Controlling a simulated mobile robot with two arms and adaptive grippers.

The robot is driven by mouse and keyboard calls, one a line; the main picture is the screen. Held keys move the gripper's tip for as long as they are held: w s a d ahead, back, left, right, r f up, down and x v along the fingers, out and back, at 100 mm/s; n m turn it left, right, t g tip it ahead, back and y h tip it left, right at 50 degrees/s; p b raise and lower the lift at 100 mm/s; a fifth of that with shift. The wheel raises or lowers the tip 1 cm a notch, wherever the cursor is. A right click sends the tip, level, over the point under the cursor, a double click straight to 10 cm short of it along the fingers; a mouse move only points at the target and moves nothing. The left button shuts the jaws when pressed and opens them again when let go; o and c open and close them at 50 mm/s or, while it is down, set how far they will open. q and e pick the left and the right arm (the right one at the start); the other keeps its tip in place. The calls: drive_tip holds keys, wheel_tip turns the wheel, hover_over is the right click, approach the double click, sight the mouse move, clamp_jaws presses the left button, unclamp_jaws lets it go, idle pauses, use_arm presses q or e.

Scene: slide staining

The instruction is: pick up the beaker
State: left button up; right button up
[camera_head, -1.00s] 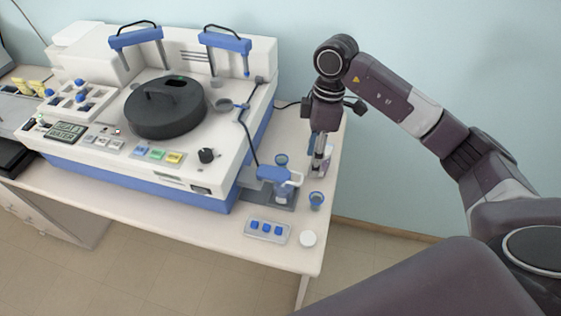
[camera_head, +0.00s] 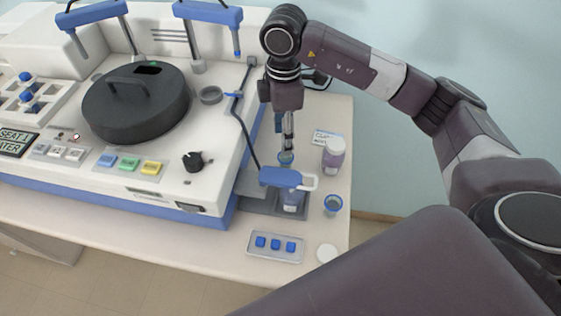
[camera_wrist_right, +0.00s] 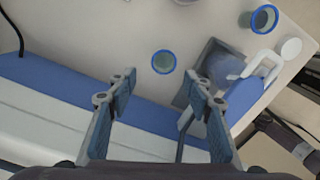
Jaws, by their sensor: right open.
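Two small blue-rimmed beakers stand on the table. The far beaker (camera_head: 286,158) is close below my right gripper (camera_head: 286,138), partly hidden by it; the near beaker (camera_head: 333,205) stands farther right and nearer the front. In the right wrist view, a blue-rimmed beaker (camera_wrist_right: 163,62) shows beyond and between the fingertips of my open, empty right gripper (camera_wrist_right: 157,88), apart from both. Another blue-rimmed beaker (camera_wrist_right: 264,18) is at the upper right. I cannot tell which beaker the task means. My left gripper is out of view.
A blue-topped device with a white handle (camera_head: 282,178) stands between the beakers on a grey base. A purple-white jar (camera_head: 334,155) is to the right. A tray of blue blocks (camera_head: 275,246) and a white disc (camera_head: 327,253) lie in front. The large staining machine (camera_head: 215,150) fills the left.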

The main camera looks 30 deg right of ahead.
drive_tip(key=f, duration=0.1)
drive_tip(key=f+p, duration=0.1)
drive_tip(key=f, duration=0.1)
drive_tip(key=shift+s+d, duration=0.1)
drive_tip(key=shift+s, duration=0.15)
wheel_tip(320, 180, down, 4)
drive_tip(key=shift+s+d+f+p, duration=0.1)
drive_tip(key=shift+d+f+p, duration=0.1)
drive_tip(key=shift+p, duration=1.05)
drive_tip(key=shift+f, duration=0.2)
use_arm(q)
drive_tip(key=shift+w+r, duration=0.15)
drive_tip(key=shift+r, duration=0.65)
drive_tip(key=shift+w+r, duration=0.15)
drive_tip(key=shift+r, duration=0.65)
use_arm(e)
drive_tip(key=shift+a, duration=0.1)
drive_tip(key=c, duration=1.1)
